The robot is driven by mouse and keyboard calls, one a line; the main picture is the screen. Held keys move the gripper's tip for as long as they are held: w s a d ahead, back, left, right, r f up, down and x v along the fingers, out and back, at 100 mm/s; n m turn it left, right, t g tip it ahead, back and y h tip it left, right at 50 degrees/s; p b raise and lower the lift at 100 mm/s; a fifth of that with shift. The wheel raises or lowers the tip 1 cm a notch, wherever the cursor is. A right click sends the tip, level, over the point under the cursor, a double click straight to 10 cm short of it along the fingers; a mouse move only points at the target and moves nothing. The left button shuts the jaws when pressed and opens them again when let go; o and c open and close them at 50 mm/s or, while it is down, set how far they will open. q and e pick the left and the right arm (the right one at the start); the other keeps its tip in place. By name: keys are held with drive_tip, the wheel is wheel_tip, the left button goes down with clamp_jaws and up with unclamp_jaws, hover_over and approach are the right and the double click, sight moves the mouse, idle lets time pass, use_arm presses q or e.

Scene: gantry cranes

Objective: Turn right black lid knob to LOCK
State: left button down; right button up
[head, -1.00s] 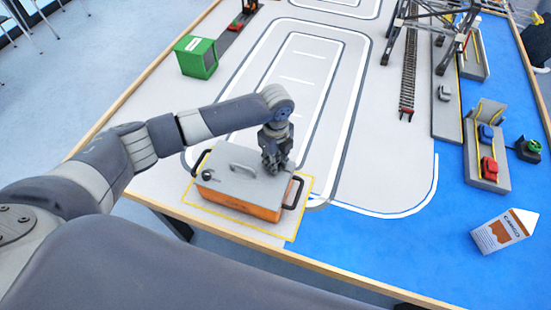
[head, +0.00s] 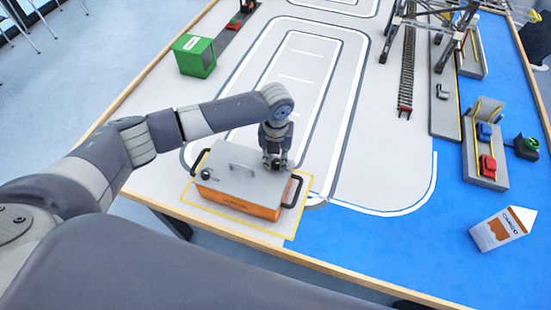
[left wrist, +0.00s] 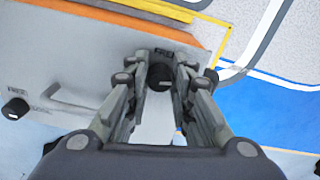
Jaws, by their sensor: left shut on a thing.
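The orange case with a grey lid (head: 232,168) sits on the table near its front edge. My left gripper (head: 275,163) points down at the lid's right end and is shut on the right black knob. In the left wrist view, this knob (left wrist: 160,76) sits between the fingertips of my left gripper (left wrist: 161,82), with a partly readable "FRE..." label beside it. The knob's pointing direction is unclear. The other black knob (head: 206,175) is at the lid's left end, clear of the gripper; it also shows in the left wrist view (left wrist: 15,108). My right gripper is out of view.
A raised grey handle (head: 243,169) crosses the lid's middle, and a black side handle (head: 292,192) is on the case's right end. A green box (head: 194,56), a gantry crane (head: 428,22) and a white-and-brown carton (head: 502,229) stand well apart.

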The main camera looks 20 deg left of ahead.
sight(276, 162)
use_arm(q)
drive_tip(key=shift+d+m, duration=0.1)
drive_tip(key=shift+m, duration=1)
drive_tip(key=shift+r, duration=0.1)
drive_tip(key=c, duration=1.4)
unclamp_jaws()
wheel_tip(276, 162, up, 12)
